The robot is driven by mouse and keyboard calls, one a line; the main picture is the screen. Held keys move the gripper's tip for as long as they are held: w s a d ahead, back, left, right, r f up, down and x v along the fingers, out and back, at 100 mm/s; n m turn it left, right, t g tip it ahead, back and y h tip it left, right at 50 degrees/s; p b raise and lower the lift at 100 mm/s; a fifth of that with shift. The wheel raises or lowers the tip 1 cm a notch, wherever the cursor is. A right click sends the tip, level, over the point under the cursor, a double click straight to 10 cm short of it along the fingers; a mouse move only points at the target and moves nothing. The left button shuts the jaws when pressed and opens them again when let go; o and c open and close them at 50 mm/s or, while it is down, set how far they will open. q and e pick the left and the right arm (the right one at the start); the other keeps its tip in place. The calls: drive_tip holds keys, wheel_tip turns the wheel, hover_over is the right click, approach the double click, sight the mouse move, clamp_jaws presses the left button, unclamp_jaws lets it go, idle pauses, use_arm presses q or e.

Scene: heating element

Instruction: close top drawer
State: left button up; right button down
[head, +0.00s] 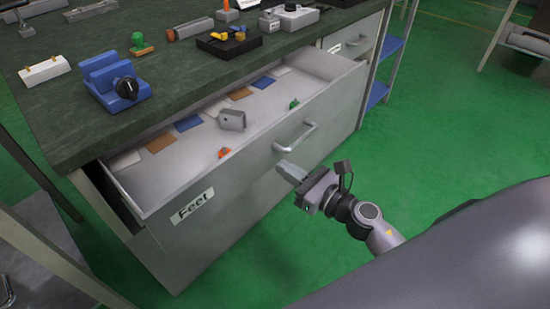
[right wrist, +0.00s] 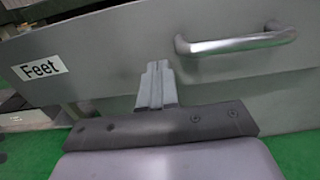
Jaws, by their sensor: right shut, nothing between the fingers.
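The top drawer (head: 262,172) of the workbench stands pulled open, its inside visible from above. Its grey front carries a "Feet" label (head: 192,206) and a curved metal handle (head: 296,138). The handle also shows in the right wrist view (right wrist: 236,43), right of the fingers. My right gripper (head: 291,171) is shut and empty in front of the drawer front, below the handle. In the right wrist view its fingers (right wrist: 157,84) point at the drawer front, left of the handle; I cannot tell whether they touch it. My left gripper is not in view.
The dark green benchtop (head: 165,125) holds a blue block with a black knob (head: 112,82) and several other parts. Inside the drawer lie a grey part (head: 232,120), an orange piece (head: 224,152) and coloured cards. The green floor (head: 450,130) is clear at right, beside a blue shelf (head: 376,95).

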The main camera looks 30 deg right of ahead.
sight(265, 156)
drive_tip(key=shift+x, duration=2)
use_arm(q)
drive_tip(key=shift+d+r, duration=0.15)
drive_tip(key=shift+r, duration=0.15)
